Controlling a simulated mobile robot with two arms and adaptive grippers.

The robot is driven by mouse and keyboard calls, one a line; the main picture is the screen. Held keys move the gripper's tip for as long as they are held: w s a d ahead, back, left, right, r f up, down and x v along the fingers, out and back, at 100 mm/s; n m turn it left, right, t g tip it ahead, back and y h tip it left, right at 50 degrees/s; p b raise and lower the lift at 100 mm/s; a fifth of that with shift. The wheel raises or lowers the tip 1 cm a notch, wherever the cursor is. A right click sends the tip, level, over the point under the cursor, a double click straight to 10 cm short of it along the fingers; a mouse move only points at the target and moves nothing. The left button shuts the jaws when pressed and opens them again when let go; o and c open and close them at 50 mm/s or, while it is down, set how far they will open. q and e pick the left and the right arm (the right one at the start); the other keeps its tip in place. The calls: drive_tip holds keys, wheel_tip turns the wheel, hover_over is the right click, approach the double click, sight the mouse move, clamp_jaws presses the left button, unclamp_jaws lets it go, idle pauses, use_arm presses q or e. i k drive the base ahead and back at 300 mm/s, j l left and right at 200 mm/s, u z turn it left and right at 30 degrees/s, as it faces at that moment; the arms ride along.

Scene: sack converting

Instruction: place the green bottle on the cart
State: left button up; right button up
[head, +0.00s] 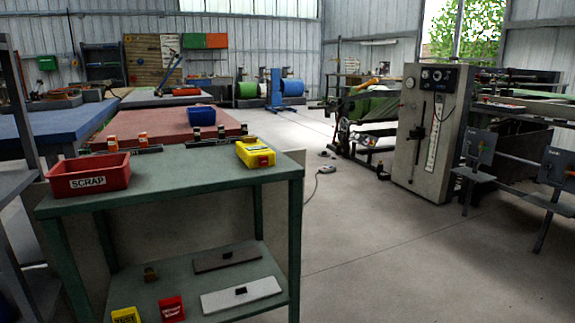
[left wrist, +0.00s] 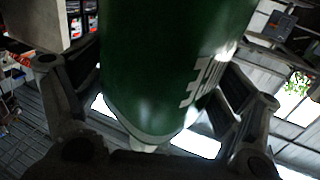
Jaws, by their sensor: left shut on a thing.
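A green bottle (left wrist: 170,55) with white lettering and a pale tip fills the middle of the left wrist view. My left gripper (left wrist: 160,85) is shut on it, with a dark finger on each side. The bottle's far end is cut off by the frame. The head view shows neither the bottle nor any gripper. A green two-level stand (head: 210,174) is at the front left of the head view and may be the cart; its feet are out of frame, so I cannot tell whether it has wheels. My right gripper is not in view.
On the stand's top are a red SCRAP bin (head: 88,175) and a yellow box (head: 255,153); the top between them is clear. Plates and small boxes lie on its lower shelf (head: 185,285). A grey machine cabinet (head: 428,130) stands right. Open floor (head: 400,255) lies between.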

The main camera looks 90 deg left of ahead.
sight(181, 171)
drive_tip(key=u, duration=1.4)
